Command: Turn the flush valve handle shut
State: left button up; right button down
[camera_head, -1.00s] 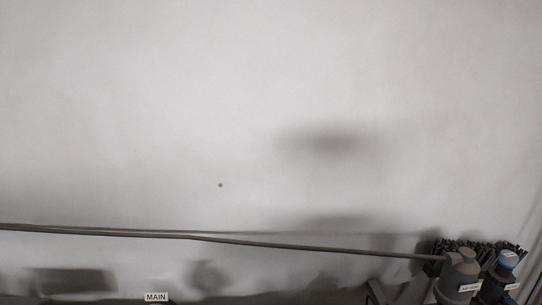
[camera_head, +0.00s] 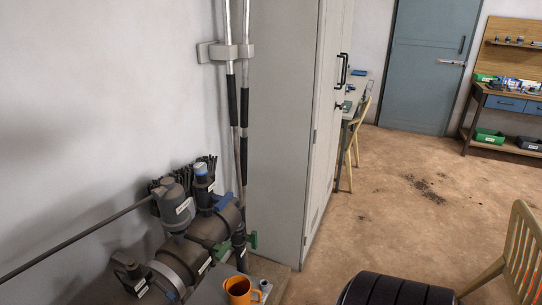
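The dark pipe manifold (camera_head: 182,259) runs along the wall at the lower left of the head view. A blue handle (camera_head: 222,203) sits on it near its far end, below a blue-capped upright fitting (camera_head: 201,180). A green handle (camera_head: 253,240) shows at the far end, close to the cabinet. The labels are too small to read, so I cannot tell which handle is the flush valve's. Neither of my grippers is in view.
An orange mug (camera_head: 239,290) stands on a grey surface in front of the manifold. A tall grey cabinet (camera_head: 280,130) rises behind it. A black ribbed round object (camera_head: 395,290) and a wooden chair (camera_head: 522,255) are at lower right. The brown floor (camera_head: 400,215) between is mostly open.

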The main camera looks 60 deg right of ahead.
aim_at(252, 238)
jog(key=z, duration=1.65)
jog(key=l, duration=0.15)
